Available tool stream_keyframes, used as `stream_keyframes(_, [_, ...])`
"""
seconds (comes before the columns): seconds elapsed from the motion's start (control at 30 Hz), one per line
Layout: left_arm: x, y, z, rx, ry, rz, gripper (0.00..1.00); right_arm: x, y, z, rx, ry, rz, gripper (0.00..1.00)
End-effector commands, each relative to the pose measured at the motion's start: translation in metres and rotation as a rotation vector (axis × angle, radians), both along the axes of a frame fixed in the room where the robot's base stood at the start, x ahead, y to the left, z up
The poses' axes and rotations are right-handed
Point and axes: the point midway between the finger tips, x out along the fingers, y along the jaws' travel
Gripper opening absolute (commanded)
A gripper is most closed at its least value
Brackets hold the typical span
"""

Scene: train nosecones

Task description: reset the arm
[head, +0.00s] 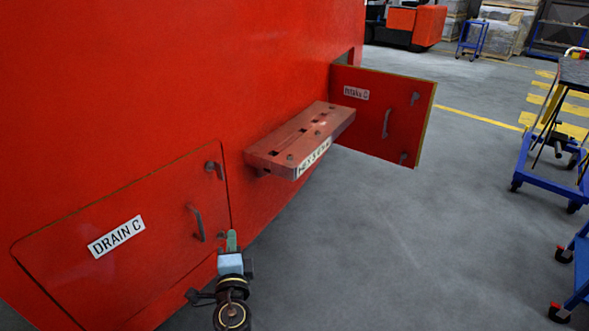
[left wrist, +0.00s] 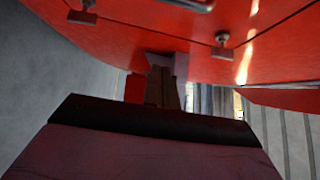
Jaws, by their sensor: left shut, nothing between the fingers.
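My left gripper (head: 231,240) shows at the bottom of the head view, in front of the lower right corner of the closed DRAIN C panel (head: 90,275). Its fingers are shut with nothing between them. In the left wrist view, the shut fingers (left wrist: 165,85) point toward a red surface (left wrist: 150,35) with small latches; I cannot tell whether they touch it. The DRAIN C panel has a grey handle (head: 197,223) and a corner latch (head: 214,169). My right gripper is not in view.
A red shelf (head: 283,140) with holes juts from the red body. Beyond it a labelled door (head: 390,110) stands open. Blue carts (head: 555,170) stand at the right. Grey floor (head: 400,240) is clear between.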

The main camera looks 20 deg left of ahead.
Motion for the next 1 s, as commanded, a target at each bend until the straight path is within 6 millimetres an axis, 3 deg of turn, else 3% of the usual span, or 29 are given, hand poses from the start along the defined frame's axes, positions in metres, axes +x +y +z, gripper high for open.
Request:
stream_keyframes(0.13, [-0.001, -0.001, -0.01, -0.02, 0.019, -0.006, 0.0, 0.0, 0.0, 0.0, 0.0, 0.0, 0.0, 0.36])
stream_keyframes(0.23, [-0.006, -0.004, -0.046, -0.088, 0.088, -0.025, 0.0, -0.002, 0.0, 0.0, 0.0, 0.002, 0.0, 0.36])
stream_keyframes(0.37, [-0.028, -0.011, -0.128, -0.261, 0.247, -0.05, 0.0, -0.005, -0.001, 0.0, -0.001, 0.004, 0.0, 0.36])
stream_keyframes(0.47, [-0.061, -0.017, -0.199, -0.424, 0.387, -0.045, 0.0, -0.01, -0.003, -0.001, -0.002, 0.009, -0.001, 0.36])
stream_keyframes(0.57, [-0.106, -0.021, -0.262, -0.585, 0.518, -0.009, 0.0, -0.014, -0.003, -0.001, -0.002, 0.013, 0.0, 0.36])
stream_keyframes(0.7, [-0.184, -0.021, -0.336, -0.806, 0.679, 0.094, 0.0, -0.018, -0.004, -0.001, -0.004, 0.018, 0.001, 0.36])
stream_keyframes(0.83, [-0.269, -0.015, -0.387, -0.999, 0.793, 0.248, 0.0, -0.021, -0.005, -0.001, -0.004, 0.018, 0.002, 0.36])
stream_keyframes(1.0, [-0.361, -0.002, -0.421, -1.176, 0.86, 0.465, 0.0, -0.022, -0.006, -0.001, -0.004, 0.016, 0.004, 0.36])
